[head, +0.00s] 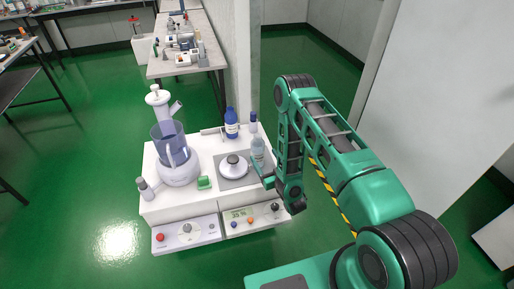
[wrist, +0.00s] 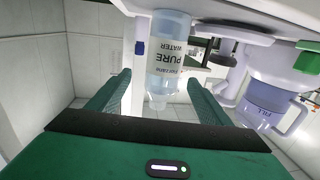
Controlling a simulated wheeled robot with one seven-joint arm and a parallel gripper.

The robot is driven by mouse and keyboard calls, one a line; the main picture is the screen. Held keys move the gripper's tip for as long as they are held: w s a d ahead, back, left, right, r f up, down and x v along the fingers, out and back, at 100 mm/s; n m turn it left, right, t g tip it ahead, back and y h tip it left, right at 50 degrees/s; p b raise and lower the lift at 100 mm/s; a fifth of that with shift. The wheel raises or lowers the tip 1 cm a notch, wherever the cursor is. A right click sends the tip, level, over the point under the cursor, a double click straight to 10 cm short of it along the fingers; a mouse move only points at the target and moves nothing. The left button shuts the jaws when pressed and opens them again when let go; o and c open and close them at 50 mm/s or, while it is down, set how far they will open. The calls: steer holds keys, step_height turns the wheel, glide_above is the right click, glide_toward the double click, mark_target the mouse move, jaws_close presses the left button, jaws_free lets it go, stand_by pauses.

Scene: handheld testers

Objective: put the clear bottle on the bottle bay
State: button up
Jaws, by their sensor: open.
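The clear bottle (head: 257,148) has a dark blue cap and stands upright at the right rear of the white bench unit. In the wrist view the clear bottle (wrist: 167,62), labelled "PURE WATER", appears upside down between the two finger pads. My gripper (head: 264,177) is open beside the bottle; the wrist view shows the open fingers (wrist: 157,98) with gaps on both sides of it. A grey square area (head: 233,184) holds a white round device (head: 234,168) with a dark knob. I cannot tell which part is the bottle bay.
A blue bottle (head: 231,124) stands behind the round device. A tall glass apparatus with a blue vessel (head: 172,150) stands at left, with a green block (head: 204,183) nearby. Control panels (head: 188,232) line the front. A wall edge (head: 246,60) rises behind.

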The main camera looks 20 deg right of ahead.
mark_target(260, 154)
steer(key=shift+a+f, duration=0.2)
steer(key=shift+a, duration=0.1)
steer(key=w, duration=0.2)
steer(key=w+a, duration=0.1)
steer(key=w, duration=0.2)
steer(key=shift+w, duration=0.1)
steer(key=w, duration=0.5)
steer(key=shift+w+a+r, duration=0.25)
steer(key=shift+a+r, duration=0.05)
steer(key=shift+a, duration=0.05)
